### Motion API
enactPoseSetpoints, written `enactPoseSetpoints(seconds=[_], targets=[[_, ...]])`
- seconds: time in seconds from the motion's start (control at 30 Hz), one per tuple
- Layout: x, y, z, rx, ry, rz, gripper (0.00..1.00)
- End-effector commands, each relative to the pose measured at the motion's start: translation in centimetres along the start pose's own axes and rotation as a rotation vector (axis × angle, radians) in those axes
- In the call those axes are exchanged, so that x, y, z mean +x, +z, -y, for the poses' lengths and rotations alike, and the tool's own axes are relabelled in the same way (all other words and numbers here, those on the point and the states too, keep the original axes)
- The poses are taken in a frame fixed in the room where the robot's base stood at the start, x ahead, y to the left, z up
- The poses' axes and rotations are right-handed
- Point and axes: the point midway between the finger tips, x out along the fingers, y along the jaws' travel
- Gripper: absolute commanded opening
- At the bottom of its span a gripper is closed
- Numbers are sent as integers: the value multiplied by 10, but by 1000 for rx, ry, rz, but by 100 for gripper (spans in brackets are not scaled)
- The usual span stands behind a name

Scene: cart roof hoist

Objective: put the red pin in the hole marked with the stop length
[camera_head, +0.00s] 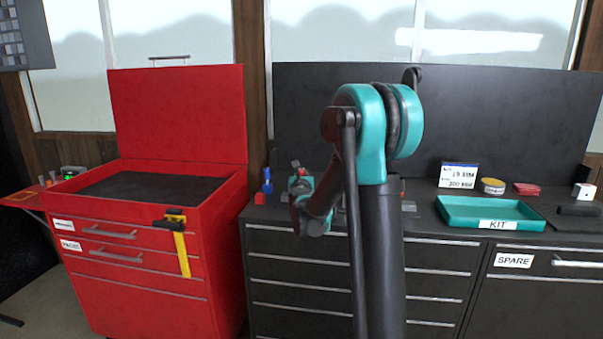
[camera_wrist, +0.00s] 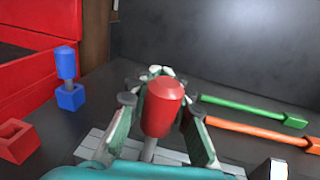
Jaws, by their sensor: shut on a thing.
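The red pin (camera_wrist: 163,108), with a thick red grip and a pale metal shank, stands between the fingers of my gripper (camera_wrist: 158,122) in the wrist view. My gripper is shut on it. A pale grey slotted bar (camera_wrist: 92,148) lies under and beside the fingers; no hole marks are readable on it. I cannot tell whether the shank's end touches the bar. In the head view my gripper (camera_head: 301,188) is low over the dark bench, partly hidden by my arm. A white card (camera_head: 458,176) on the bench has lines ending in MM, the lower looking like 200 MM.
A blue pin (camera_wrist: 66,62) stands in a blue block (camera_wrist: 70,97), with an empty red block (camera_wrist: 16,141) nearer. Green (camera_wrist: 245,108) and orange (camera_wrist: 258,132) rods lie at right. A teal KIT tray (camera_head: 490,227) and red tool cabinet (camera_head: 150,250) flank the work area.

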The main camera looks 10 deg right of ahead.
Motion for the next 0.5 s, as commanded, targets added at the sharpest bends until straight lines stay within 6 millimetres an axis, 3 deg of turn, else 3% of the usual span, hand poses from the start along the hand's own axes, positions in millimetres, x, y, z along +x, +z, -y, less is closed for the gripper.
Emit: enactPoseSetpoints(seconds=[0.5], targets=[[0,-12,0,0,0,0,0]])
